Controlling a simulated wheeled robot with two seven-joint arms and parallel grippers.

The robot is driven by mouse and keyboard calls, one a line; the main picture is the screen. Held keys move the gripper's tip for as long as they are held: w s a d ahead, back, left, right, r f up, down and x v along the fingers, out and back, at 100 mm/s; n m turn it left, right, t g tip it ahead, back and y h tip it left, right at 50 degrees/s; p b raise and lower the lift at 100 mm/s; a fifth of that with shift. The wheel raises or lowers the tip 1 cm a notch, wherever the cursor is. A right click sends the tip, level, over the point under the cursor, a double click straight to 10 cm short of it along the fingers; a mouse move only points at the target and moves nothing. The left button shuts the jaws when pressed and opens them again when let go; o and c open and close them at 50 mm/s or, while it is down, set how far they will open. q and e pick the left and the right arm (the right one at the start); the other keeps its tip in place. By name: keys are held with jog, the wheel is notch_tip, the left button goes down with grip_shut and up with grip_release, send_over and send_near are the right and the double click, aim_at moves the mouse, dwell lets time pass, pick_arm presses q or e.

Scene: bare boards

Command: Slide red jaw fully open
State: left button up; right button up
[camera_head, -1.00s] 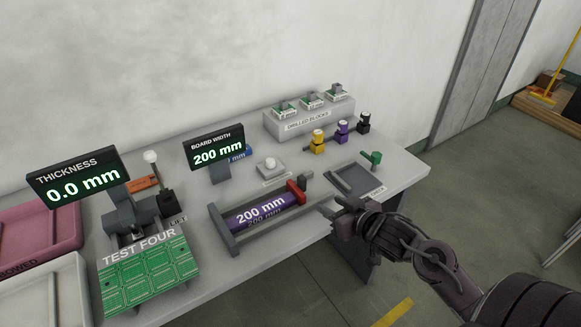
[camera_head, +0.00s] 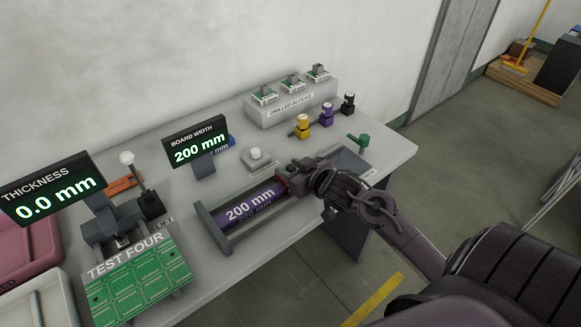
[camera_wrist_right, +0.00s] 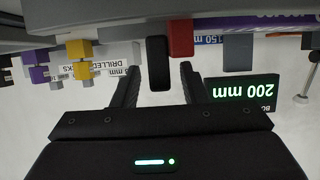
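The red jaw (camera_head: 282,181) sits at the right end of the purple 200 mm bar (camera_head: 250,205) in the grey frame (camera_head: 216,229); my gripper hides most of it in the head view. In the right wrist view, which is upside down, the red jaw (camera_wrist_right: 181,38) is beside a dark handle (camera_wrist_right: 158,62). My right gripper (camera_head: 297,179) is at the jaw's right side. Its fingers (camera_wrist_right: 160,70) are spread, with the handle showing between their tips and gaps on both sides. Whether they touch it is unclear. My left gripper is out of view.
The board width display (camera_head: 197,142) reads 200 mm and the thickness display (camera_head: 52,192) 0.0 mm. A white button (camera_head: 256,154) stands behind the bar. Green boards (camera_head: 138,283) lie at front left.

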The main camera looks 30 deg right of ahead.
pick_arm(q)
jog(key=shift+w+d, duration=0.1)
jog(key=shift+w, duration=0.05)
pick_arm(e)
jog(key=shift+w, duration=0.1)
grip_shut()
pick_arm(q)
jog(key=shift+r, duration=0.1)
